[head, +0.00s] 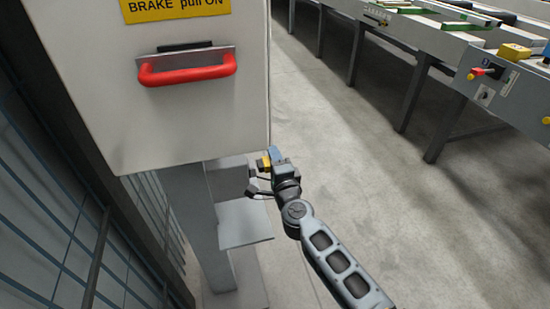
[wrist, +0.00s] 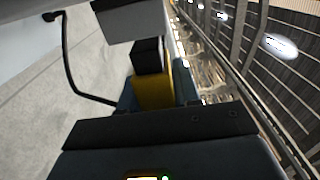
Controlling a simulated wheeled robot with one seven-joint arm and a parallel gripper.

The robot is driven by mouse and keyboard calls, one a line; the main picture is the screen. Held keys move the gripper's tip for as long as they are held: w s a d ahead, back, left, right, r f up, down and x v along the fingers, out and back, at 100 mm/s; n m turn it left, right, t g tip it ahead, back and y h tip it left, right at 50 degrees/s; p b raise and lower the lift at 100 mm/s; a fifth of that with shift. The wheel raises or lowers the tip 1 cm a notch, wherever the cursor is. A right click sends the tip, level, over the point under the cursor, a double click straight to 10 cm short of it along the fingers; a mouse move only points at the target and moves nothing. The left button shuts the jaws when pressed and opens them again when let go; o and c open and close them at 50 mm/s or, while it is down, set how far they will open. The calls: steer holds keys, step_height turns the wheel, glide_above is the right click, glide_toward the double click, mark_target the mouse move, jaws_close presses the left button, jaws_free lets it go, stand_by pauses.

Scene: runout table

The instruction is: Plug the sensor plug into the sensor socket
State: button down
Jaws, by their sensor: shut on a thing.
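The sensor plug, a yellow block with a black front part, is held between my gripper's blue fingers. In the wrist view the plug (wrist: 153,92) points up the picture, its black end close to a grey box (wrist: 130,24); I cannot tell whether they touch. A black cable (wrist: 75,82) loops on the left. In the head view my gripper (head: 270,161) is shut on the plug (head: 262,164), just below the cabinet's lower right corner. No socket opening can be made out; the plug's front end and the box face are partly hidden.
A large white cabinet (head: 100,110) with a red brake handle (head: 188,68) stands above and left of my gripper. A grey shelf (head: 245,223) and post (head: 200,230) are below it. A mesh fence (head: 60,240) runs left. Open floor (head: 360,190) and a conveyor table (head: 470,60) lie right.

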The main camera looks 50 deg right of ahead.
mark_target(268, 170)
steer(key=shift+w+a, duration=0.7)
steer(key=shift+a, duration=0.3)
steer(key=c, duration=0.7)
jaws_free()
steer(key=shift+c, duration=0.2)
steer(key=shift+s, duration=0.1)
steer(key=shift+p+v, duration=0.6)
steer(key=shift+v, duration=3.25)
